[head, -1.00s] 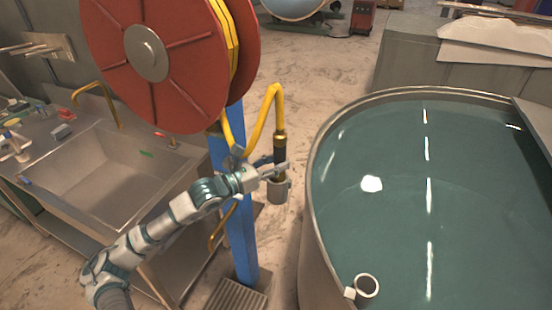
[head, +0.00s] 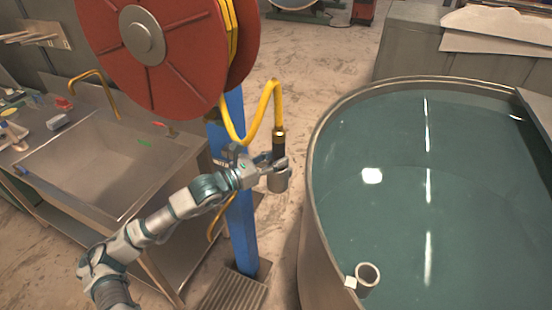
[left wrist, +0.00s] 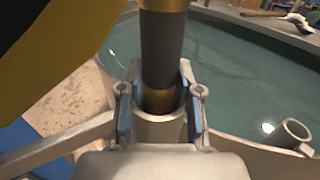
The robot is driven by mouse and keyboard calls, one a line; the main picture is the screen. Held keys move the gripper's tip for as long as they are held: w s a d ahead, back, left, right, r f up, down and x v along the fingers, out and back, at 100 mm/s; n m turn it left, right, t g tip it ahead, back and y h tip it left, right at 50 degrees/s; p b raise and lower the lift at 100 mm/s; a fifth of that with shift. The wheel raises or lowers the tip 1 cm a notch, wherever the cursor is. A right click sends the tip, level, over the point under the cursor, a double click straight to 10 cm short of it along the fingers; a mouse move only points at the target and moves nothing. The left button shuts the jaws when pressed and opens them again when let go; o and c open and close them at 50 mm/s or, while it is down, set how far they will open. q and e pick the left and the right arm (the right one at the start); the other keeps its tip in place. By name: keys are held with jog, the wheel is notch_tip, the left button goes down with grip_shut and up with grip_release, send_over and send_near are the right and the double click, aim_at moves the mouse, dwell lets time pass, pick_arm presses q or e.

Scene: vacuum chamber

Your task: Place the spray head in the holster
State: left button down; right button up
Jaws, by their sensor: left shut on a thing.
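The spray head (head: 279,147) hangs upright on a yellow hose, with a dark body, brass bands and a grey cylindrical lower end. My left gripper (head: 274,168) is shut on it. In the left wrist view the dark spray head (left wrist: 162,50) stands between the two fingers (left wrist: 158,108), its grey end partly hidden by the gripper. The holster, seemingly the short pale open cup (head: 367,278) on the near rim of the tank, is empty and lies right of and lower in the picture than the spray head. It also shows in the left wrist view (left wrist: 291,134). My right gripper is out of view.
The red hose reel (head: 175,75) is on a blue post (head: 240,225) just left of the gripper. A metal sink bench (head: 75,205) stands at left. The large round tank (head: 314,215) of greenish water fills the right. Bare floor lies between post and tank.

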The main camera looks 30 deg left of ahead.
pick_arm(q)
jog(key=shift+a+f, duration=0.1)
jog(key=shift+a+f, duration=0.15)
jog(key=c, duration=0.8)
grip_release()
jog(key=shift+o, duration=0.4)
jog(key=shift+d, duration=0.2)
